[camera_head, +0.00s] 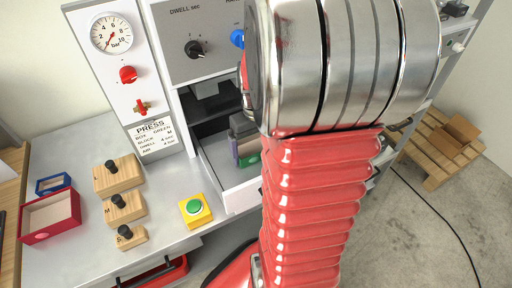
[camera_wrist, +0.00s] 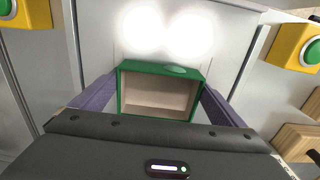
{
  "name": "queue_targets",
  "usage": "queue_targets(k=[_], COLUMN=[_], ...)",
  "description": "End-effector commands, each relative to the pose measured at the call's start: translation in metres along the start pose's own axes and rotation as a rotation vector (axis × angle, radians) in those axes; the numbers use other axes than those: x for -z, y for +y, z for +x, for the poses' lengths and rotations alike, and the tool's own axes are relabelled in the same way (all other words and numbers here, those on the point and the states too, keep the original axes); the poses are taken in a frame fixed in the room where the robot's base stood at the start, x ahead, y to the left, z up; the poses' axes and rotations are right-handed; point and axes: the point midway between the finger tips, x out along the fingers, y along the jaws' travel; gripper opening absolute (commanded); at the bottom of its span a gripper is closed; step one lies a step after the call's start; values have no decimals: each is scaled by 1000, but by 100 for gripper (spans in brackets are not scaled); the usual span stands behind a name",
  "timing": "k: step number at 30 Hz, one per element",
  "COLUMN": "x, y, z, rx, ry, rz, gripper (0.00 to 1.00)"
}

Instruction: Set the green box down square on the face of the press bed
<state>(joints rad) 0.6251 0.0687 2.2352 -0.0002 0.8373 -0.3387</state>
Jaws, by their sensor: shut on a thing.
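My gripper (camera_wrist: 158,88) is shut on the green box (camera_wrist: 161,70), with a purple finger pad against each side. The box's open side with a pale inside faces the wrist camera. In the wrist view it is over the pale face of the press bed (camera_wrist: 95,58), roughly square to the bed's side edges. In the head view my arm hides most of the gripper. Only a sliver of the green box (camera_head: 252,159) shows there, low inside the press opening over the bed (camera_head: 212,152). I cannot tell whether the box touches the bed.
A yellow block with a green button (camera_head: 195,209) stands left of the bed's front. Several knobbed wooden blocks (camera_head: 118,174), a red tray (camera_head: 50,216) and a small blue tray (camera_head: 53,183) sit on the left bench. The press head (camera_head: 200,88) is above the bed.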

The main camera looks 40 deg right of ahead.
Motion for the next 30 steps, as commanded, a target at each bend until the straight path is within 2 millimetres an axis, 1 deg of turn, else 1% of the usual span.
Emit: queue_targets(k=[5, 6, 8, 16, 20, 23, 26, 30], x=[0, 0, 0, 0, 1, 1, 1, 1], y=[0, 0, 0, 0, 0, 0, 0, 0], z=[2, 2, 2, 1, -5, -16, -30, -55], rx=[0, 0, 0, 0, -1, -1, -2, -2], ry=[-1, 0, 0, 0, 2, 3, 4, 5], rz=[0, 0, 0, -1, -1, 0, 0, 0], gripper=[71, 95, 100, 100, 100, 100, 100, 100])
